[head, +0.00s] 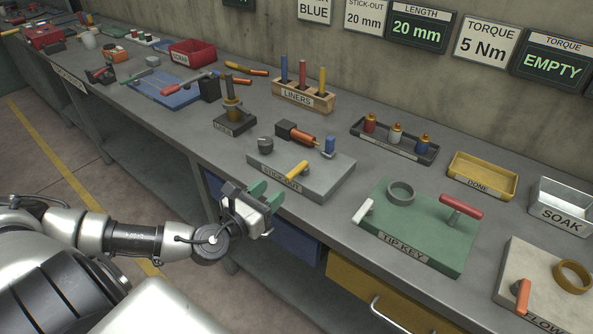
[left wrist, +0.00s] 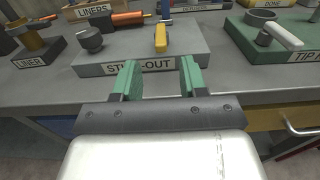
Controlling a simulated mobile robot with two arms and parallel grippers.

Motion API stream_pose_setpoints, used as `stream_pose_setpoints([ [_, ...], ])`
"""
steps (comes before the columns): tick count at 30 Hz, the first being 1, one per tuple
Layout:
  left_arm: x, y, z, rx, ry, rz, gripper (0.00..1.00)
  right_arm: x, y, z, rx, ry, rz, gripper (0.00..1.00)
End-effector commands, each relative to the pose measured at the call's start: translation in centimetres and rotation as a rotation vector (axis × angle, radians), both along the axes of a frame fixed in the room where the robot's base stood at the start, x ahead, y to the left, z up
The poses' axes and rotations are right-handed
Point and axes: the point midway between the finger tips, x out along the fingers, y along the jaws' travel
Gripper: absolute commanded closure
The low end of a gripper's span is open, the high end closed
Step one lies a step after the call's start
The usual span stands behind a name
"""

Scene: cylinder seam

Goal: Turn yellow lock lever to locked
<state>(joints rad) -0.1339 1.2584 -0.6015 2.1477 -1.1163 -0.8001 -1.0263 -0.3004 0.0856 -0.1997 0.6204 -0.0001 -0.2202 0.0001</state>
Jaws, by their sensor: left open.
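The yellow lock lever (head: 297,170) sits on the grey STICK-OUT block (head: 322,185) near its front edge, and in the head view it slants up to the right. In the left wrist view the yellow lever (left wrist: 161,40) stands near the block's front edge, above the label. My left gripper (head: 262,194) is in front of the bench edge, short of the block. In the left wrist view its green fingers (left wrist: 158,78) are apart with nothing between them. The lever lies beyond the gap between them. My right gripper is not in view.
A grey knob (head: 265,145), an orange-handled tool (head: 301,136) and a blue piece (head: 329,146) are on the same block. The green TIP KEY board (head: 425,232) is to the right. The LINER stand (head: 236,120) is behind left. Bare bench lies between block and board.

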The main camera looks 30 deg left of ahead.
Motion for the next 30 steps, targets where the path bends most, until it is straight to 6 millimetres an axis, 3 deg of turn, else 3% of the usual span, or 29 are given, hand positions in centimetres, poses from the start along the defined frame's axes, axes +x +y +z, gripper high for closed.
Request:
stream_pose_setpoints([
  [9,5.5,-0.4,0.3,-0.006,-0.003,0.003,0.57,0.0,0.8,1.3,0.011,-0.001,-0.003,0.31],
  [15,7.9,-0.6,0.1,-0.004,0.000,0.002,0.57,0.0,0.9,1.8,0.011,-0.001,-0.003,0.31],
  [28,8.9,-0.7,-0.1,-0.004,0.002,0.001,0.57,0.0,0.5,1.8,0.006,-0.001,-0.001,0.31],
  [30,8.9,-0.7,0.0,-0.004,0.002,0.001,0.67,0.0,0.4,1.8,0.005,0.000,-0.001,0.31],
])
